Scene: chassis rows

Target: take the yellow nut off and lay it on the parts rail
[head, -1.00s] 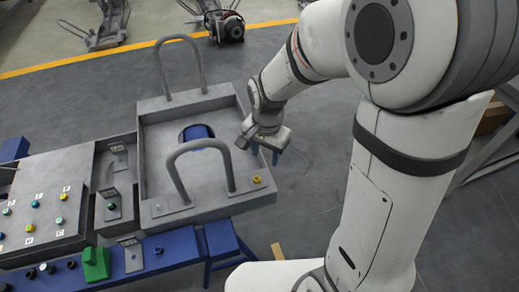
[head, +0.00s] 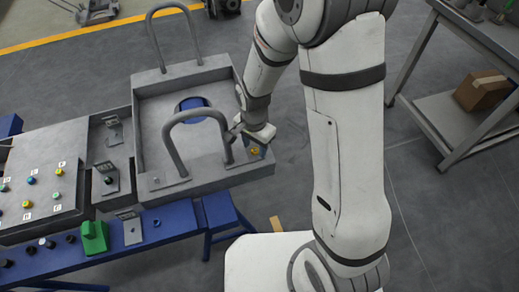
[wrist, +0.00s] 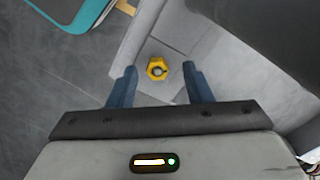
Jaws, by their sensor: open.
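The yellow nut (head: 254,151) sits near the front right corner of the grey chassis (head: 205,178). In the wrist view the yellow nut (wrist: 158,68) shows a round grey stud end in its middle. My gripper (head: 263,148) is over that corner, close to the nut. In the wrist view its two blue fingers (wrist: 158,80) are open, one on each side of the nut and apart from it, with nothing between them. How far the fingertips are above the nut I cannot tell. Which surface is the parts rail is not certain; a blue rail (head: 180,226) runs along the front.
A grey hoop handle (head: 178,133) rises from the chassis just left of my gripper, and another stands at the back. A panel with coloured nuts (head: 40,195) is at the left. A green block (head: 94,237) stands on the blue rail. A shelf holds a cardboard box (head: 483,90).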

